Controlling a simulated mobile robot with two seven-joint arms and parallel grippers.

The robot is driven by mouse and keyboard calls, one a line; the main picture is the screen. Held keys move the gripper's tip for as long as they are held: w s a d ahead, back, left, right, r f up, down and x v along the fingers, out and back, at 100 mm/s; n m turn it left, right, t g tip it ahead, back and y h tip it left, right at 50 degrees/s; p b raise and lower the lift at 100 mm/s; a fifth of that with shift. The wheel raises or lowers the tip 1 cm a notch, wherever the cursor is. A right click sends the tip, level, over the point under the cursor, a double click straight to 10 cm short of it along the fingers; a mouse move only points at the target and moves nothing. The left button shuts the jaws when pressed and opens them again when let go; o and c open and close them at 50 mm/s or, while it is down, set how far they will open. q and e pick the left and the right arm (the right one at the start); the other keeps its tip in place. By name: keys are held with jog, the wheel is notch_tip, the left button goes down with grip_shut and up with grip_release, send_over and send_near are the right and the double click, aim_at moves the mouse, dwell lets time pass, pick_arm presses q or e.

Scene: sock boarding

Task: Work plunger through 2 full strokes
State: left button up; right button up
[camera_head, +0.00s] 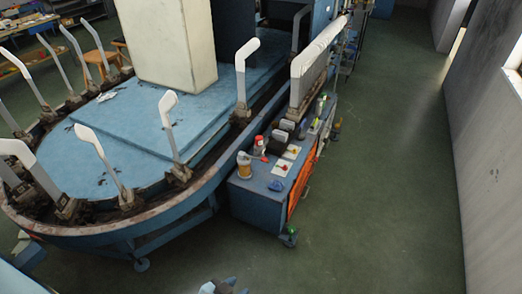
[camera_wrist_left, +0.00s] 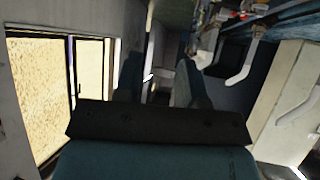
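I cannot make out a plunger for certain. A small yellowish can (camera_head: 244,166) with a pale top stands at the near left corner of the blue cart (camera_head: 252,204). A small red piece (camera_head: 264,158) shows beside its top. In the left wrist view, a dark bar and a teal block, which look like my left gripper's body (camera_wrist_left: 158,124), fill the lower middle. No fingertips show clearly there, and nothing is seen held. Neither gripper is clearly seen at the cart in the head view. My right gripper is out of sight.
A red-and-white can (camera_head: 259,145), a blue lump (camera_head: 276,185) and red-handled pieces on white plates (camera_head: 282,168) share the cart top. A large oval blue machine (camera_head: 125,140) with upright white sock forms (camera_head: 169,120) stands left. Green floor (camera_head: 390,180) is clear to the right.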

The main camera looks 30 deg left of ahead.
pick_arm(q)
grip_shut()
dwell(1.5)
